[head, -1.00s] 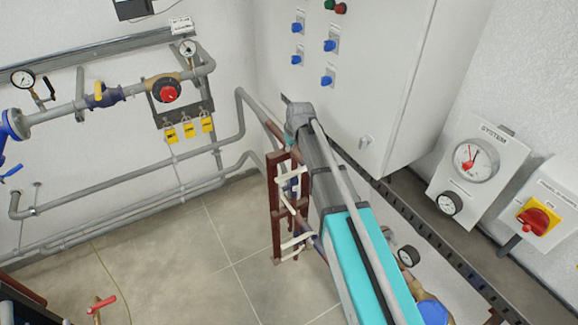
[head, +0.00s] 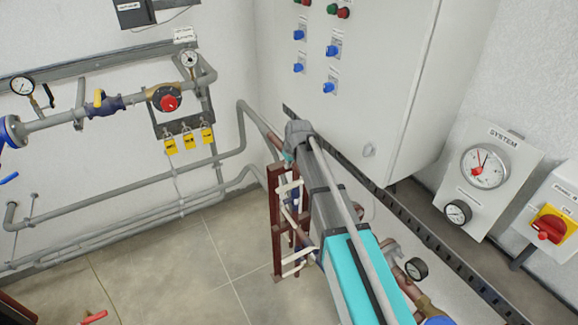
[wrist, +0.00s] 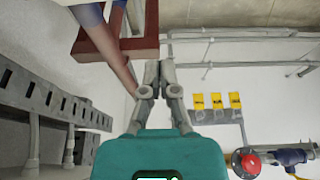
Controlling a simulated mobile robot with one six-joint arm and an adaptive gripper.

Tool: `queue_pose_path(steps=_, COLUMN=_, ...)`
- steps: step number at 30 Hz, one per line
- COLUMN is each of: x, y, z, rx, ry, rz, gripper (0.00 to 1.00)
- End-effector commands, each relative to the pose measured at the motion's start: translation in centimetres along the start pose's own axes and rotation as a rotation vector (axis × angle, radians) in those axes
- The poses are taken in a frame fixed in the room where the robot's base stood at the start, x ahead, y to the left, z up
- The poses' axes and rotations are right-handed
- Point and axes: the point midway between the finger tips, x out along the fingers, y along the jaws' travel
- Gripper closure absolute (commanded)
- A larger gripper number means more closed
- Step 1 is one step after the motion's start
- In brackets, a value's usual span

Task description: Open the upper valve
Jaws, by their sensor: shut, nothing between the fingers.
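My gripper (wrist: 157,78) is shut and empty in the wrist view. Its fingertips are in front of a brown-red frame and pipe, which show upside down. In the head view my arm hides most of the gripper. A valve with a yellow handle (head: 98,98) sits on the upper grey pipe at the left. A red round knob (head: 169,103) is to its right on the same pipe; it also shows in the wrist view (wrist: 250,164). I cannot tell which of these is the upper valve. My gripper appears apart from both.
Yellow padlocks (head: 188,140) hang below the red knob. A brown-red frame (head: 277,225) with pale straps stands by my arm. A grey cabinet (head: 400,60) is to the right, above a dark perforated rail (head: 440,255). The tiled floor (head: 170,270) is clear in the middle.

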Motion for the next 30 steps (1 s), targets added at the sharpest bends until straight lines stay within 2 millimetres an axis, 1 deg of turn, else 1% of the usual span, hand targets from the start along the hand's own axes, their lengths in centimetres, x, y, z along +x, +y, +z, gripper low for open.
queue_pose_path(steps=1, x=0.8, y=0.0, z=0.1, rx=0.000, ry=0.000, rz=0.000, gripper=1.00)
queue_pose_path(steps=19, x=5.6, y=-0.1, z=0.0, rx=-0.002, ry=0.000, rz=0.000, gripper=1.00)
queue_pose_path(steps=20, x=5.5, y=-0.1, z=0.3, rx=-0.001, ry=0.000, rz=0.000, gripper=1.00)
queue_pose_path(steps=21, x=4.8, y=-0.2, z=1.1, rx=-0.001, ry=0.000, rz=0.000, gripper=1.00)
queue_pose_path(steps=24, x=4.4, y=-0.2, z=2.3, rx=-0.001, ry=0.000, rz=0.000, gripper=1.00)
queue_pose_path(steps=30, x=3.9, y=-0.2, z=3.5, rx=-0.002, ry=0.000, rz=-0.001, gripper=1.00)
